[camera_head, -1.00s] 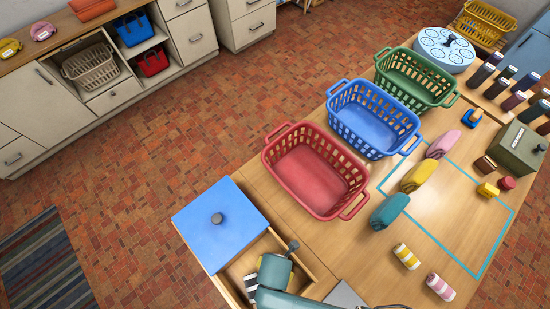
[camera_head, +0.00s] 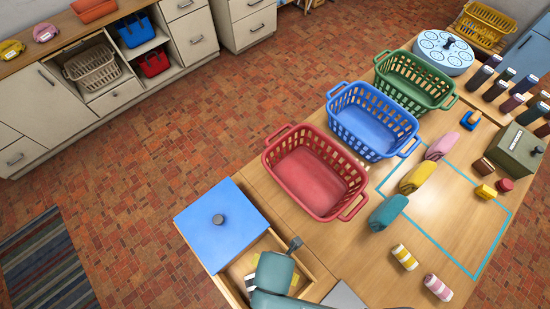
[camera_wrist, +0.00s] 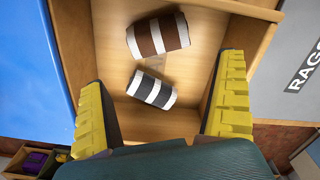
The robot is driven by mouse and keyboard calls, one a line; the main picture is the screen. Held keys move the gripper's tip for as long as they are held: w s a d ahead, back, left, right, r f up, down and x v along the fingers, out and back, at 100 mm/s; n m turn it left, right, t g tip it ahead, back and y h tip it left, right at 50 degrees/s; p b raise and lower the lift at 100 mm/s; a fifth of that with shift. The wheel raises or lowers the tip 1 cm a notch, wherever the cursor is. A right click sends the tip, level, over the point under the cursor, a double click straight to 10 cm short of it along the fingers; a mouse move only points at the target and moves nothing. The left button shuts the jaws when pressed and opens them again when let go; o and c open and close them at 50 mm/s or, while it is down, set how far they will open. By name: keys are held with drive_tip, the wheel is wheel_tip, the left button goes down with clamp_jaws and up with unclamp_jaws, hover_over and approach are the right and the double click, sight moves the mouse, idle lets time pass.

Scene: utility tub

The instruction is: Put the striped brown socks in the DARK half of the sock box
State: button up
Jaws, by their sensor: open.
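The striped brown socks (camera_wrist: 157,35), a brown and white roll, lie in an open wooden compartment (camera_wrist: 205,15) in the wrist view. A dark grey and white striped roll (camera_wrist: 152,89) lies nearer, apart from them. My gripper (camera_wrist: 160,82) is open and empty above this compartment, its yellow-padded fingers either side of the grey roll's position in the picture. The brown socks are farther up the picture. In the head view my arm covers much of the compartment (camera_head: 262,243). I cannot tell which part is the sock box's dark half.
A blue panel with a knob (camera_head: 221,218) adjoins the compartment. A grey surface marked RAGS (camera_wrist: 300,75) is at its right. Red (camera_head: 345,207), blue (camera_head: 368,130) and green (camera_head: 410,85) baskets stand behind. Several rolls lie around the taped outline (camera_head: 470,180).

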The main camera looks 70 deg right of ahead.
wheel_tip(320, 180, up, 2)
drive_tip(key=shift+r, duration=0.2)
drive_tip(key=w+r+m+t, duration=0.5)
drive_tip(key=w+r+t, duration=0.2)
drive_tip(key=w+r, duration=0.7)
drive_tip(key=w+r+m+t, duration=0.4)
drive_tip(key=w+r+t, duration=0.2)
drive_tip(key=w+r, duration=0.6)
drive_tip(key=s+r+m+t, duration=0.2)
drive_tip(key=r+m+t, duration=0.1)
drive_tip(key=r, duration=1.1)
drive_tip(key=s+d+r+m+t, duration=0.1)
drive_tip(key=r+m+t, duration=0.3)
drive_tip(key=r, duration=1.1)
drive_tip(key=shift+s+r+t, duration=0.2)
drive_tip(key=shift+s+t, duration=0.45)
drive_tip(key=shift+t, duration=0.45)
